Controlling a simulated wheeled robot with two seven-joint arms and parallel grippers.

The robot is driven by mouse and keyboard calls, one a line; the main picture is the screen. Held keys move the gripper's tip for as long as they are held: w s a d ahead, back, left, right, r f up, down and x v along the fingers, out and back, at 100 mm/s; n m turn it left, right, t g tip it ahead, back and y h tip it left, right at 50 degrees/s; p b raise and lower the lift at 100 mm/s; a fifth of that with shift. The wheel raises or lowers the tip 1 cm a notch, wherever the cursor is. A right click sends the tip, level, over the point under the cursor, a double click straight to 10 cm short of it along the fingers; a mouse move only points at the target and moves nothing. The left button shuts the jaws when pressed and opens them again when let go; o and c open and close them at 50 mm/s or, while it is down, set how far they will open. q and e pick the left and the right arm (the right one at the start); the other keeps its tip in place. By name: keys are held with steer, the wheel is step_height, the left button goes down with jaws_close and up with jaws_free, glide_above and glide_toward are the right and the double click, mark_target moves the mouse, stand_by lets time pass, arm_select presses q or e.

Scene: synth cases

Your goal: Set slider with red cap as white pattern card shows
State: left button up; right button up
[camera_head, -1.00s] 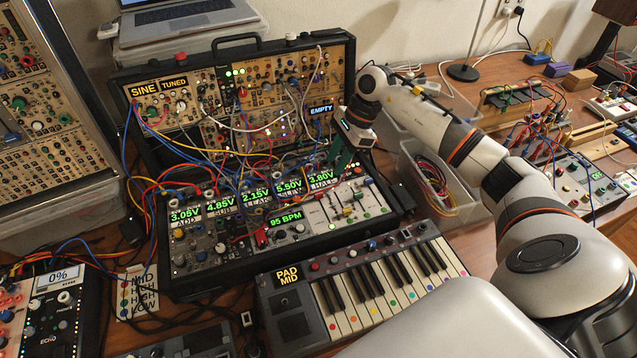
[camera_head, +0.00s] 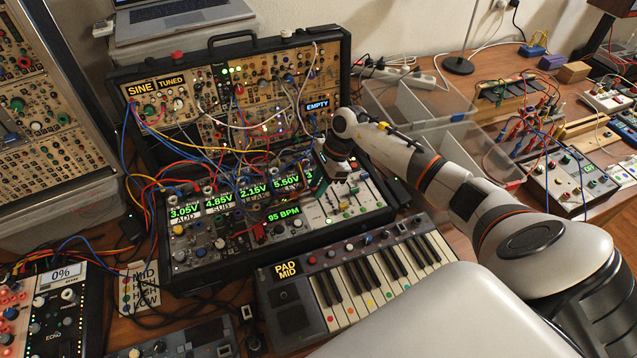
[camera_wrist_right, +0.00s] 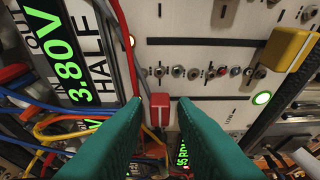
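The red slider cap (camera_wrist_right: 160,100) shows in the right wrist view between the green fingertips of my right gripper (camera_wrist_right: 160,112). The fingers are apart, with a gap on each side of the cap. I cannot tell how far above the cap the tips are. In the head view my right gripper (camera_head: 330,172) is low over the upper left of the white slider panel (camera_head: 372,200) and hides part of it. The white pattern card (camera_head: 138,290) lies at the lower left, with coloured dots beside the words MID, HIGH, HIGH, LOW. My left gripper is not in view.
A yellow cap (camera_wrist_right: 290,48) and a lit green button (camera_wrist_right: 262,98) are right of the fingers. Cables (camera_wrist_right: 60,125) crowd the left side. The keyboard (camera_head: 370,275) lies in front of the panel. A clear divided bin (camera_head: 425,100) stands behind my right arm.

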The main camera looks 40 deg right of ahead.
mark_target(318, 205)
jaws_close()
steer(key=shift+s+a+p, duration=0.2)
steer(key=shift+s+a, duration=0.05)
steer(key=shift+s, duration=0.65)
steer(key=shift+s+a+p, duration=0.15)
steer(key=shift+s+a, duration=0.05)
steer(key=shift+s, duration=0.65)
steer(key=shift+o, duration=1.5)
jaws_free()
steer(key=b+v, duration=0.3)
steer(key=v, duration=0.9)
